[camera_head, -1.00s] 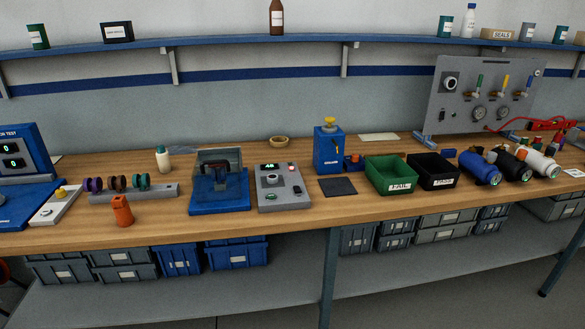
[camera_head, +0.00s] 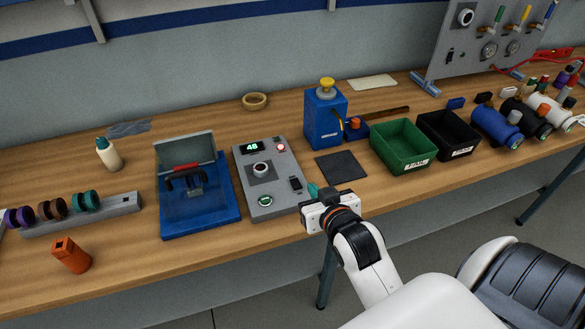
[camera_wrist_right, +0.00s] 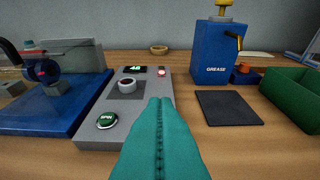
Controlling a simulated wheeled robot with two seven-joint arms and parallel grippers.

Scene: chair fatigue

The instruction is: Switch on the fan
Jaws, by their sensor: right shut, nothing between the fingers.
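I cannot identify a fan for certain. A grey control box (camera_head: 272,190) stands on the bench, with a lit display (camera_head: 252,147), a round knob (camera_head: 260,169), a red lamp (camera_head: 281,147), a black rocker switch (camera_head: 295,184) and a green button (camera_head: 265,201). My right gripper (camera_head: 313,190) is at the box's near right corner. In the right wrist view its teal fingers (camera_wrist_right: 160,125) are shut together and empty. They cover the box's right side, hiding the rocker switch there. The green button (camera_wrist_right: 107,120) shows left of them. Contact cannot be told. My left gripper is out of view.
A blue fixture with a clear hood (camera_head: 190,225) stands left of the box. A dark mat (camera_head: 341,167), blue grease box (camera_head: 323,122), green bin (camera_head: 400,158) and black bin (camera_head: 449,142) are to the right. An orange object (camera_head: 70,256) is at front left.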

